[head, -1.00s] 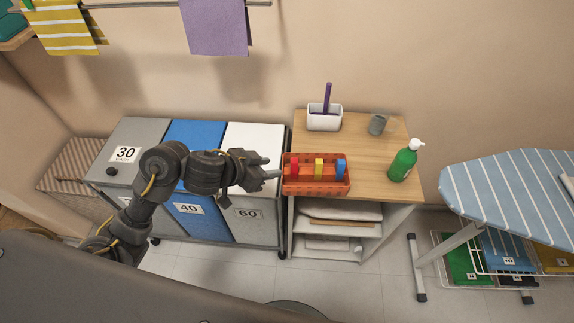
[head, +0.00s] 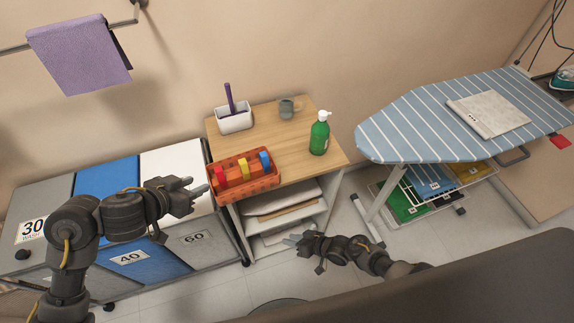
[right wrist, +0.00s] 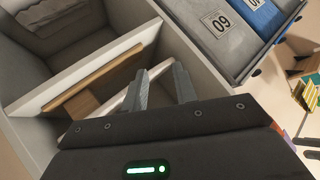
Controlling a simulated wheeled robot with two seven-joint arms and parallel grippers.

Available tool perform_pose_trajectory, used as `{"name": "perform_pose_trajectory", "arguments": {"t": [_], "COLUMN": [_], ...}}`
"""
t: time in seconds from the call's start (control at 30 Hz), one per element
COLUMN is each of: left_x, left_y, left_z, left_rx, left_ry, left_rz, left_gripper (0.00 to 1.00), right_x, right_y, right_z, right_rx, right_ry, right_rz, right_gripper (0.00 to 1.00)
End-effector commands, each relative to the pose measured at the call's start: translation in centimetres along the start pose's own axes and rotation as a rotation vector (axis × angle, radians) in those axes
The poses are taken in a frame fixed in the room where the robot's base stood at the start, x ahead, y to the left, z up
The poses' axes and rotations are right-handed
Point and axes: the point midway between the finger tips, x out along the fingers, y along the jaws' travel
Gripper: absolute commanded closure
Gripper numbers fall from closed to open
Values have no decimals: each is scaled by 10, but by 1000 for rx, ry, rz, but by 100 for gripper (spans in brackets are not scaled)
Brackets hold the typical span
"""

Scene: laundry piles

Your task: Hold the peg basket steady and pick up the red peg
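The orange peg basket (head: 252,187) sits on the left front part of the wooden shelf top. The red peg (head: 220,174) stands upright in its left end, with a yellow peg (head: 244,168) and a blue peg (head: 264,159) to its right. My left gripper (head: 199,185) is at the basket's left end with its fingers apart; whether they touch the basket I cannot tell. My right gripper (head: 291,240) is low in front of the shelf unit, below the basket. It is open and empty in the right wrist view (right wrist: 160,82).
A green pump bottle (head: 319,134), a grey cup (head: 287,108) and a white holder (head: 234,121) stand on the wooden top (head: 270,143). Laundry bins (head: 180,165) stand left, the striped ironing board (head: 410,125) right. The top's middle is clear.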

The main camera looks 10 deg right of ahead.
Motion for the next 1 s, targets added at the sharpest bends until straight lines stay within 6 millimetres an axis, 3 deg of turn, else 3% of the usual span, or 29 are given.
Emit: {"name": "perform_pose_trajectory", "arguments": {"t": [0.03, 0.1, 0.27, 0.4, 0.53, 0.57, 0.7, 0.8, 1.0], "left_x": [0, 0, 0, 0, 0, 0, 0, 0, 0], "left_y": [0, 0, 0, 0, 0, 0, 0, 0, 0], "left_z": [0, 0, 0, 0, 0, 0, 0, 0, 0], "left_rx": [0, 0, 0, 0, 0, 0, 0, 0, 0], "left_ry": [0, 0, 0, 0, 0, 0, 0, 0, 0], "left_rz": [0, 0, 0, 0, 0, 0, 0, 0, 0], "left_gripper": [64, 64, 64, 64, 64, 64, 64, 64, 64], "right_x": [6, 10, 0, -32, -80, -88, -102, -115, -98], "right_y": [-14, -39, -104, -162, -207, -211, -217, -218, -155], "right_z": [-31, -68, -144, -192, -221, -231, -303, -339, -311], "right_rx": [-8, -3, 16, 51, 102, 94, -131, -287, -649], "right_ry": [32, 63, 66, -39, -240, -257, -66, 34, -15], "right_rz": [-73, -191, -491, -766, -985, -1016, -1097, -1128, -922], "right_gripper": [72, 72, 72, 72, 72, 72, 72, 72, 72]}}
